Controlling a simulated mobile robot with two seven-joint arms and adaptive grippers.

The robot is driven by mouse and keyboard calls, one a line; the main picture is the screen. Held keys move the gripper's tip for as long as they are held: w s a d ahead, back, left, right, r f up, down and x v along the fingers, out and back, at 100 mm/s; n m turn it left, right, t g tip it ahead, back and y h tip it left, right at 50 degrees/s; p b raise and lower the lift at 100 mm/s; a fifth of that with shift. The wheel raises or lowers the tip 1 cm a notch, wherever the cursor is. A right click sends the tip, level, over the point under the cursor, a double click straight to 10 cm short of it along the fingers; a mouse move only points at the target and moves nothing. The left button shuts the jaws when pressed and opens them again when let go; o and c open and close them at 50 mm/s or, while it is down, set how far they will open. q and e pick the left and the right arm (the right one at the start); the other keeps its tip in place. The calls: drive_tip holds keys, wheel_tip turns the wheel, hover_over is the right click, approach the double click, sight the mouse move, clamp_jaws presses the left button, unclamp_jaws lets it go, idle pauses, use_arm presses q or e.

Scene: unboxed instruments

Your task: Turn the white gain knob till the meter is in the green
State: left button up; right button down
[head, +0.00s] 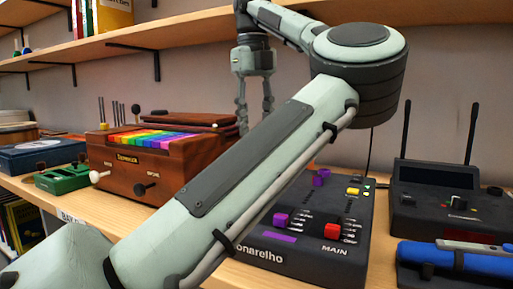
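My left arm crosses the picture from the bottom left and bends at the upper right. Its gripper (256,116) hangs fingers-down behind the elbow, above and to the right of the wooden instrument; the fingers are apart with nothing between them. A white knob (97,176) sticks out of the front of the brown wooden instrument (190,165), left of a dark knob (143,188). I cannot read which is marked gain. No meter needle is clearly visible; my arm hides part of the scene.
A dark mixer (330,262) marked MAIN, with red and purple caps, is partly behind my arm. A blue case (470,259) lies at the front right. A green box (62,178) and a dark blue box (40,153) are at the left. A wooden shelf (190,29) runs above.

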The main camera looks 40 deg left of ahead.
use_arm(q)
drive_tip(key=shift+s+r, duration=0.1)
drive_tip(key=shift+r, duration=1.7)
